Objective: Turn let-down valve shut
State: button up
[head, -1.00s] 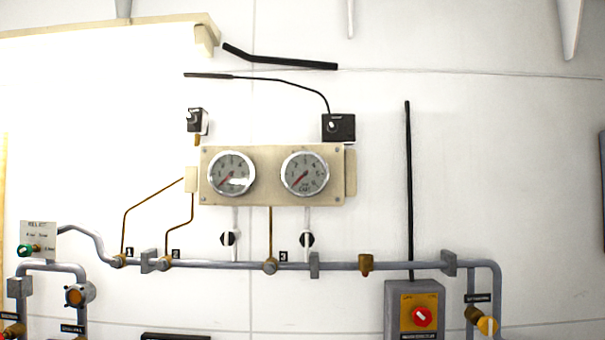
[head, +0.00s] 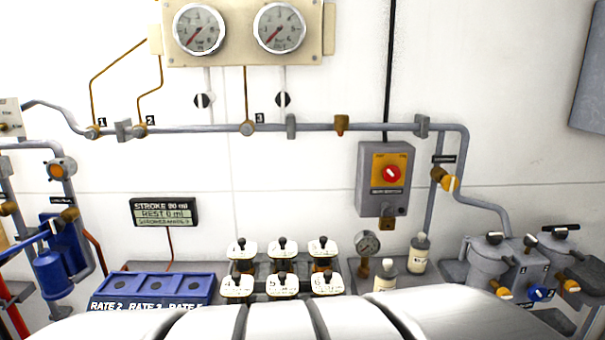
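A valve with a yellow handle (head: 449,183) and brass body sits on the grey pipe drop at the right. A small black label (head: 444,159) is fixed just above it, its lettering too small to read surely. I cannot tell for certain that this is the let-down valve. Other yellow-handled valves (head: 502,293) and a blue-handled valve (head: 540,294) sit low at the right by the grey pots. My gripper is not in view; only smooth white rounded parts of mine fill the bottom edge.
A grey switch box (head: 370,177) with a red knob hangs left of the yellow valve. Below are a small gauge (head: 367,244), white-labelled bottles (head: 419,254), several white-topped items (head: 282,248) and a blue rack (head: 155,288).

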aim_at(449, 183)
jog(key=z, duration=1.25)
